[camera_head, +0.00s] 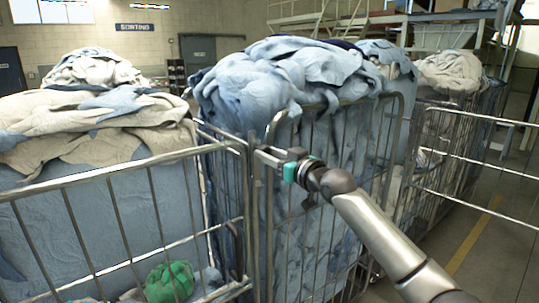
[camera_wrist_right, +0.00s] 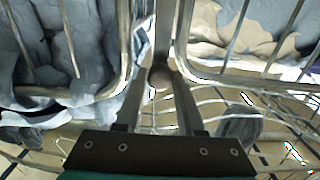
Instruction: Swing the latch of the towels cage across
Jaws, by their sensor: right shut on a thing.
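My right gripper (camera_head: 272,157) reaches in from the lower right, at the upright corner posts where the left cage and the middle cage meet. In the right wrist view its two fingers (camera_wrist_right: 161,92) are closed around a small rounded metal piece, which looks like the latch (camera_wrist_right: 160,76), between the two cage frames. The fingers hide most of the latch in the head view. The middle cage (camera_head: 398,150) is heaped with blue cloth (camera_head: 285,78). The left cage (camera_head: 110,172) holds beige and blue cloth (camera_head: 95,125). No label shows which is the towels cage. My left gripper is out of view.
A green bundle (camera_head: 169,282) lies low in the left cage. Another wire cage (camera_head: 470,160) with pale cloth stands at the right. Open floor with a yellow line (camera_head: 474,236) lies at the lower right. A sorting sign (camera_head: 135,27) hangs on the back wall.

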